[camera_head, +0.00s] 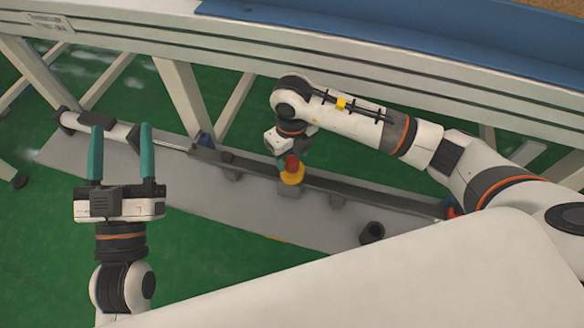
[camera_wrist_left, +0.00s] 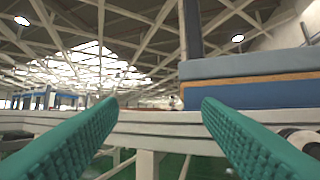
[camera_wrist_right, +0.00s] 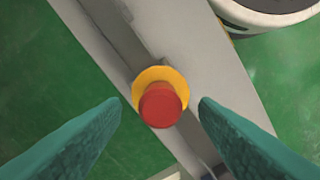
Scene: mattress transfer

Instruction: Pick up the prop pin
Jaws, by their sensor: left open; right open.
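The prop pin (camera_head: 292,171) has a red knob and a yellow collar and stands on the dark rail of the grey plate. It also shows in the right wrist view (camera_wrist_right: 160,105), centred between the green fingertips. My right gripper (camera_head: 280,142) is over the pin, pointing down, open and apparently not touching it; its fingers are mostly hidden in the head view. My left gripper (camera_head: 121,127) is open and empty at the left, its green fingers pointing toward the frame. In the left wrist view only the hall and frame show between its fingers.
The grey base plate (camera_head: 230,208) carries a long dark rail, a rod (camera_head: 100,127) at its left and a dark cylinder (camera_head: 371,232) at its right. The white frame (camera_head: 300,52) with slanted legs runs behind, under a blue slab (camera_head: 450,38). Green floor is open around.

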